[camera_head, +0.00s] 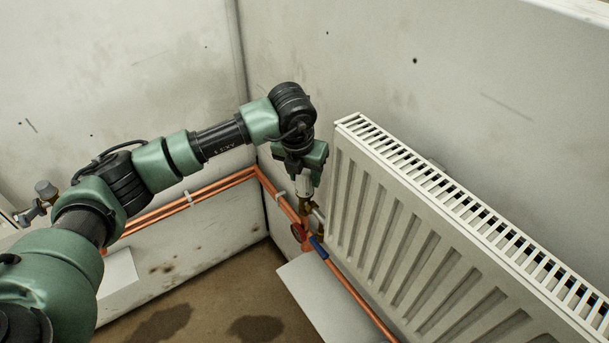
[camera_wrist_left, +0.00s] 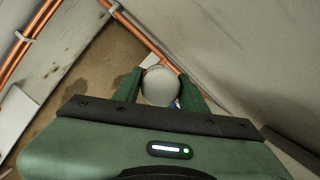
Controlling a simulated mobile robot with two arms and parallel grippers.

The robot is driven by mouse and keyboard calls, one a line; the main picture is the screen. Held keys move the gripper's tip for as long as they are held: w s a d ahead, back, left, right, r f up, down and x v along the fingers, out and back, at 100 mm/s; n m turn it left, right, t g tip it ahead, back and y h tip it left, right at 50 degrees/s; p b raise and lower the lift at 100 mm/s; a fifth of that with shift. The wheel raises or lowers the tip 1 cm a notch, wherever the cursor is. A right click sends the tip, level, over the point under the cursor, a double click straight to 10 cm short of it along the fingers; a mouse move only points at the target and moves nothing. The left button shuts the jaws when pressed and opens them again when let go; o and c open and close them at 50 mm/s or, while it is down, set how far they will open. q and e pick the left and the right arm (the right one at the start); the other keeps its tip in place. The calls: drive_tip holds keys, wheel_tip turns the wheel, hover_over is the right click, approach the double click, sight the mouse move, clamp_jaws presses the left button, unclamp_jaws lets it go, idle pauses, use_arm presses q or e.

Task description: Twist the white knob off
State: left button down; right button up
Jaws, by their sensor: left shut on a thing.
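In the left wrist view the knob's round white top (camera_wrist_left: 160,86) shows between two green fingers. My left gripper (camera_head: 304,178) points down from above and is shut on the knob, a finger on each side. The gripper hides part of the knob in the head view. My right gripper is in neither view.
Copper pipes (camera_head: 190,200) run along the left wall to the corner. A red handle (camera_head: 298,232) and a blue handle (camera_head: 318,247) sit just below the valve. A pale panel (camera_head: 325,300) lies below the radiator. Brown floor (camera_head: 210,310) is open at the lower left.

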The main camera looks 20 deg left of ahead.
use_arm(q)
drive_tip(key=shift+s+f, duration=0.1)
drive_tip(key=shift+f, duration=0.05)
drive_tip(key=shift+d+f+n, duration=0.1)
drive_tip(key=shift+n, duration=0.8)
drive_tip(key=n+y, duration=0.1)
drive_tip(key=n, duration=0.2)
drive_tip(key=shift+b, duration=0.3)
drive_tip(key=shift+r, duration=0.3)
drive_tip(key=shift+r, duration=0.5)
drive_tip(key=shift+r+p, duration=1.45)
drive_tip(key=shift+r, duration=1.05)
